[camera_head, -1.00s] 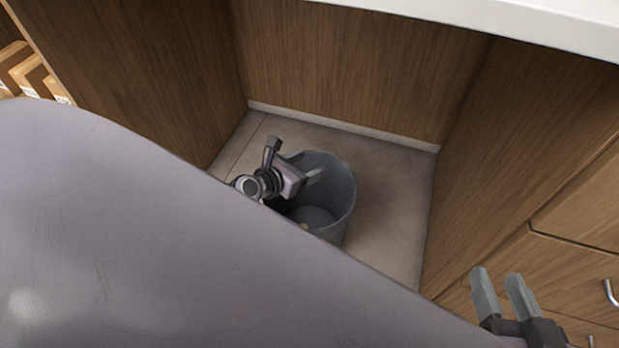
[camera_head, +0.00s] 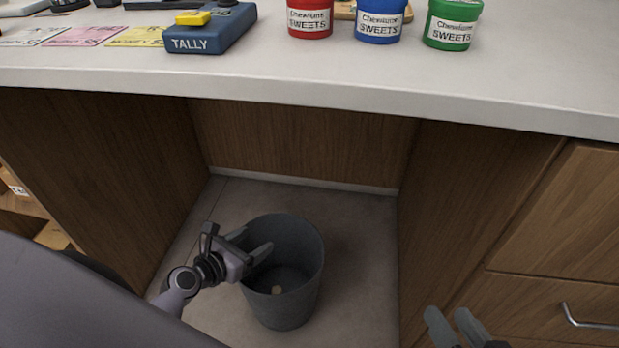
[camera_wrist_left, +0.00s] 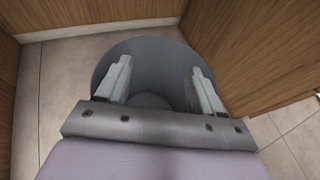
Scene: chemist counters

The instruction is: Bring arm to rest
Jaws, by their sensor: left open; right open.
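My left arm comes in from the lower left in the head view. My left gripper (camera_head: 262,254) is open and empty at the left rim of a grey bin (camera_head: 290,306). In the left wrist view its two fingers (camera_wrist_left: 158,82) are spread apart over the mouth of the bin (camera_wrist_left: 150,50). My right gripper (camera_head: 452,326) shows at the bottom right of the head view, open and empty.
The bin stands on a tiled floor (camera_head: 362,240) in a wooden knee space under a white counter (camera_head: 330,100). A blue tally machine (camera_head: 208,32) and red (camera_head: 310,18), blue (camera_head: 381,20) and green (camera_head: 452,22) sweets tubs stand on it. Drawers (camera_head: 560,240) are at the right.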

